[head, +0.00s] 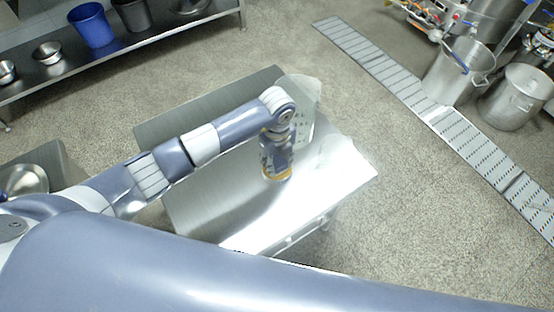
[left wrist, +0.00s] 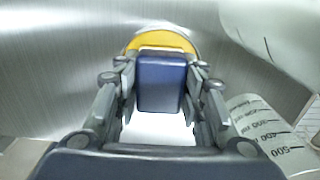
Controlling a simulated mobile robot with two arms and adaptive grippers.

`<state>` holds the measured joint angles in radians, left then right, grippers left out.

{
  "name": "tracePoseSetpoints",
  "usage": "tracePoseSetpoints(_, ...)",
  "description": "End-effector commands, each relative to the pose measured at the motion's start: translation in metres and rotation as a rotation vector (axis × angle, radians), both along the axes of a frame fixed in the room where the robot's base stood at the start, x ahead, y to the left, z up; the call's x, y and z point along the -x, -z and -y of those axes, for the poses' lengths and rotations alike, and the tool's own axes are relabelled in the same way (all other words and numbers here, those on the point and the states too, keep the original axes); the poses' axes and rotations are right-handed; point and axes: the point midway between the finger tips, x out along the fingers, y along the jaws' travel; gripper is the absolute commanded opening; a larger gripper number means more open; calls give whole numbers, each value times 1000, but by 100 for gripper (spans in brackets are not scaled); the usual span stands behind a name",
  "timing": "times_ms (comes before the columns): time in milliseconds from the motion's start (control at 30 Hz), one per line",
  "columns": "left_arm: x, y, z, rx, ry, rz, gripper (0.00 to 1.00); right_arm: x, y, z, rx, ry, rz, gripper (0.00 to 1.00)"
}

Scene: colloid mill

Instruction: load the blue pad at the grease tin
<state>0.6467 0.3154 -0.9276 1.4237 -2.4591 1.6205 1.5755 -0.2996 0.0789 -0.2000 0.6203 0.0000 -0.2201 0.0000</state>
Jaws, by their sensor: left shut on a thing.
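My left gripper (head: 276,168) points down over the steel table, and its fingers also show in the left wrist view (left wrist: 160,95). It is shut on the blue pad (left wrist: 162,84), a dark blue block between the fingers. The yellow grease tin (left wrist: 158,41) shows just beyond the pad, its rounded edge partly hidden by it. In the head view a bit of yellow shows below the fingertips, mostly covered by the gripper. I cannot tell whether the pad touches the tin. My right gripper is not in view.
The steel table (head: 215,200) has bare room left of the gripper. A clear graduated beaker (left wrist: 258,125) stands close to the right finger in the left wrist view. A shelf with a blue bucket (head: 92,26) and bowls is at the far left; steel pots (head: 516,97) stand at the right.

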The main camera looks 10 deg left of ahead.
Motion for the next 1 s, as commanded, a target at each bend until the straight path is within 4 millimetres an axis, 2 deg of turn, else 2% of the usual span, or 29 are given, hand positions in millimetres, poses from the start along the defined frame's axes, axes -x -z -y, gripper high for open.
tracePoseSetpoints(567,1,0,0,-1,0,-2,18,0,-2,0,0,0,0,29)
tracePoseSetpoints(1000,0,-35,0,0,0,0,18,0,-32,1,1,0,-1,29)
